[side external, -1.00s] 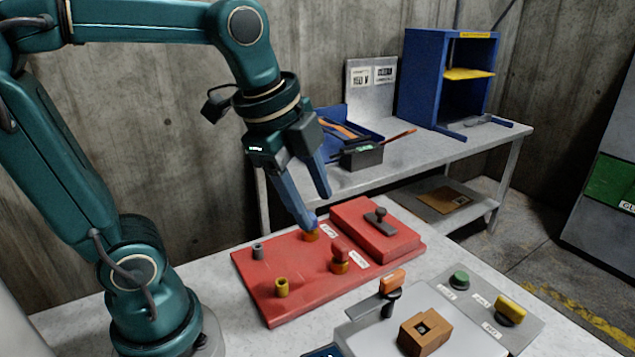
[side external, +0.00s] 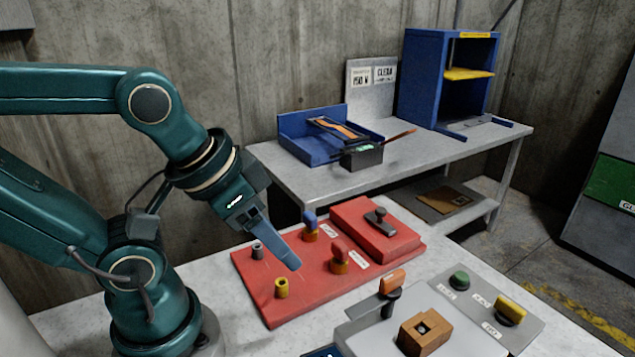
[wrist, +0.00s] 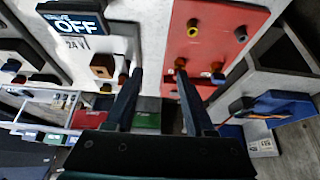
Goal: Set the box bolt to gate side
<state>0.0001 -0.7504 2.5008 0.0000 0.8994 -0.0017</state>
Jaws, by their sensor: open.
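A dark bolt with a round knob (side external: 379,216), apparently the box bolt, lies on top of the raised red box (side external: 345,211) at the back right of the red panel (side external: 262,300). Its side markings are not legible. My gripper (side external: 290,262) is open and empty, tilted down to the right over the red panel, left of the bolt and apart from it. In the wrist view my two fingers (wrist: 159,78) stand apart with nothing between them. The bolt cannot be made out clearly there.
A red knob (side external: 340,254), a blue knob (side external: 310,220), a yellow socket (side external: 281,287) and a grey post (side external: 257,250) stand on the panel near my fingers. A grey console (side external: 440,325) with an orange-topped lever (side external: 391,287) lies in front. A blue tray (side external: 300,145) stands behind.

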